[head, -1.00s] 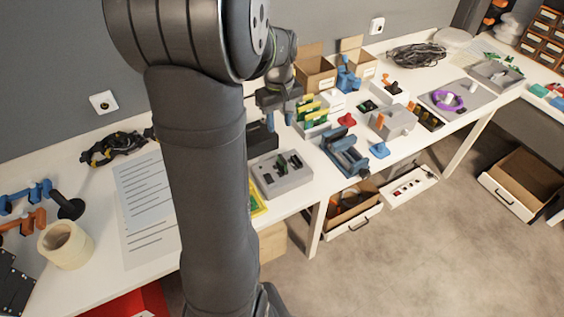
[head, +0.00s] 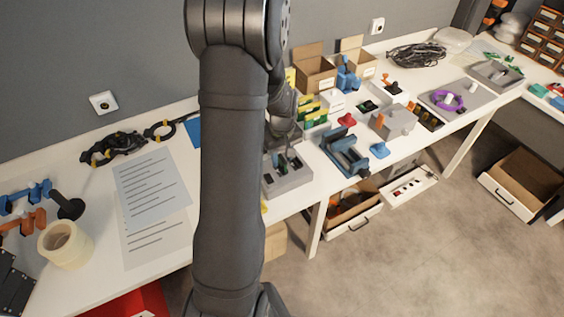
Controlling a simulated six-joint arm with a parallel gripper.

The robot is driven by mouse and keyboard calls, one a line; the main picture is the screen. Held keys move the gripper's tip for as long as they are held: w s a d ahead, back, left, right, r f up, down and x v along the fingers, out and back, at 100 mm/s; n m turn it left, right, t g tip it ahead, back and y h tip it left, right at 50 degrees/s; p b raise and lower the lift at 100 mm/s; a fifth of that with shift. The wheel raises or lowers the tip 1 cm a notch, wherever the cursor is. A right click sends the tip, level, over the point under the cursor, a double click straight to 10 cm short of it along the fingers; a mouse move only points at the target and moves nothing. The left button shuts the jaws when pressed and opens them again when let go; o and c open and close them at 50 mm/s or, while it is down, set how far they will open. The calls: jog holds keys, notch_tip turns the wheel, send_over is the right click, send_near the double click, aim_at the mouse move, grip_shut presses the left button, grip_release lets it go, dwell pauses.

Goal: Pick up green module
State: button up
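A grey slotted block (head: 292,181) sits at the front of the bench, just right of my arm. It holds small dark and green pieces, and a small green part (head: 280,161) shows in it, close under my gripper. Several green boards with yellow edges (head: 312,107) stand upright in a white holder behind it. Which green piece is the module is not clear. My gripper (head: 272,152) is low over the block's back left side. It is partly hidden by my arm and dark, so its fingers and any contact cannot be made out.
A blue and grey vise-like fixture (head: 345,154) stands right of the block, with a blue piece (head: 379,150) beside it. Open cartons (head: 314,73) stand behind. Papers (head: 152,190) and a tape roll (head: 66,244) lie left.

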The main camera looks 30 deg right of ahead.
aim_at(284, 159)
jog(key=shift+f, duration=0.6)
grip_shut()
jog(key=shift+r, duration=0.5)
jog(key=r, duration=0.3)
jog(key=shift+s+d+r, duration=0.2)
jog(key=shift+s+r, duration=0.2)
jog(key=s+d+r, duration=0.4)
jog(key=s+r, duration=0.2)
jog(key=s, duration=0.4)
jog(key=shift+r, duration=0.15)
